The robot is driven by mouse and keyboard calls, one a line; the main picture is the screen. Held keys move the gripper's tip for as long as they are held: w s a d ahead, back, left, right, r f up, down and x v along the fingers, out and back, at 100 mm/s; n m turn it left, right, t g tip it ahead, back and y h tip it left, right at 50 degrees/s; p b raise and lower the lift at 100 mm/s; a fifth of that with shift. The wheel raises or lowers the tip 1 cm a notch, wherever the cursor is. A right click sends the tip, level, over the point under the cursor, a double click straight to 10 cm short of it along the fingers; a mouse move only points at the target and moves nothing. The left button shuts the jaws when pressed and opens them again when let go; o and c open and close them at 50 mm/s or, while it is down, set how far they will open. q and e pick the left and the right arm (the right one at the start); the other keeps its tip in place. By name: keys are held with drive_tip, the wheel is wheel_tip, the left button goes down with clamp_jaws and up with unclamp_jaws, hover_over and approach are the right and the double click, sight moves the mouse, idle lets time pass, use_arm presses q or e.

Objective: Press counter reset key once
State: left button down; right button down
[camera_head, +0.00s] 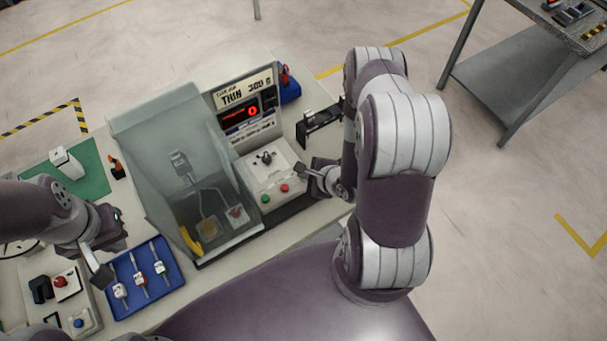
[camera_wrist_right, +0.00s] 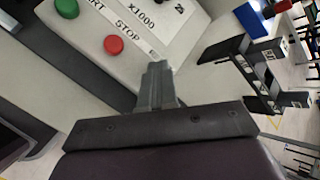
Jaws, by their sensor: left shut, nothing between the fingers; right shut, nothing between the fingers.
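A counter unit (camera_head: 246,112) with a red lit display and a sign reading roughly "THIN 300 G" stands behind a pale control box (camera_head: 275,172). The box has a dark knob, a green button (camera_head: 265,199) and a red button (camera_head: 285,188). In the right wrist view the green button (camera_wrist_right: 67,8) and red STOP button (camera_wrist_right: 113,45) show, beside "x1000" lettering. I cannot make out which key is the counter reset. My right gripper (camera_head: 301,170) is shut at the box's right side; its tips (camera_wrist_right: 158,72) appear close to the box. My left gripper (camera_head: 103,277) is shut over the blue tray's left edge.
A clear slanted hood (camera_head: 175,150) stands left of the control box. A blue tray (camera_head: 170,287) holds several small tools. A black bracket (camera_head: 318,121) and a blue item (camera_head: 289,92) stand at the right. Button boxes (camera_head: 80,322) lie at lower left.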

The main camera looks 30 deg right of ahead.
drive_tip(key=shift+r+p, duration=0.7)
drive_tip(key=shift+r, duration=0.15)
wheel_tip(320, 180, up, 5)
drive_tip(key=p, duration=0.4)
drive_tip(key=shift+p, duration=0.35)
